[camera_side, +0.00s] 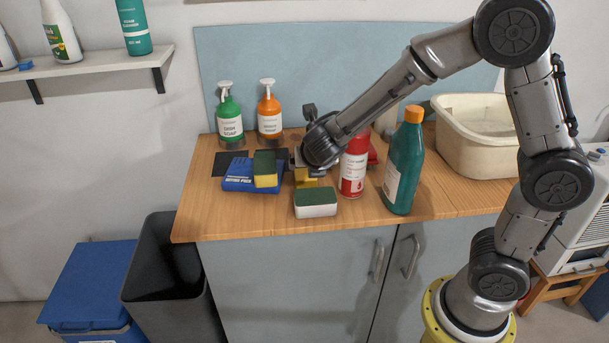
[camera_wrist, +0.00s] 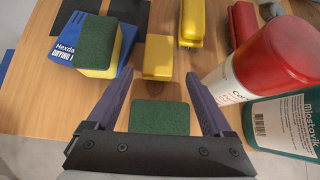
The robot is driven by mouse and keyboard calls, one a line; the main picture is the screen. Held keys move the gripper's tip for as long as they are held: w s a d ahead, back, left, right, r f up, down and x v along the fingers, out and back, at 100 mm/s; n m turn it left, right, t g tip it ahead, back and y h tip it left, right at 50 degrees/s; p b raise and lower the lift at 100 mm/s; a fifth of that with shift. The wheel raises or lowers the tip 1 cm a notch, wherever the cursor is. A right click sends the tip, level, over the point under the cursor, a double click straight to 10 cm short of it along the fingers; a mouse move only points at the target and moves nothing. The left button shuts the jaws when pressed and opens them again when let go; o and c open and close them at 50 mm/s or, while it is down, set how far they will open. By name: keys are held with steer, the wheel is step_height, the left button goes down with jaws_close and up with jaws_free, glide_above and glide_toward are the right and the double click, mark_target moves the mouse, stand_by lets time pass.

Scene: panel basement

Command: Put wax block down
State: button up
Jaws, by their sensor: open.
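A small plain yellow block (camera_wrist: 158,57), which looks like the wax block, lies on the wooden counter in the wrist view, just beyond my fingertips. In the side view a yellow block (camera_side: 305,179) shows partly hidden below my gripper (camera_side: 303,163). In the wrist view my gripper (camera_wrist: 158,78) has its two dark fingers wide apart, with nothing held between them. A sponge with a green top (camera_wrist: 160,117) shows between the fingers in that view; the side view shows this green-and-white sponge (camera_side: 316,203) on the counter in front of my gripper.
A green-and-yellow sponge (camera_wrist: 99,45) sits on a blue packet (camera_wrist: 68,43) at left. A yellow tool (camera_wrist: 191,22) and a red one (camera_wrist: 242,25) lie behind. A red-and-white bottle (camera_side: 354,166) and tall green bottle (camera_side: 403,165) stand close at right. Soap bottles (camera_side: 229,120) stand behind.

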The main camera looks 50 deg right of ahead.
mark_target(304, 170)
steer(key=x, duration=1.1)
steer(key=shift+w+d+f, duration=0.1)
steer(key=shift+w+f, duration=0.1)
steer(key=c, duration=1.2)
steer(key=shift+r, duration=0.1)
jaws_close()
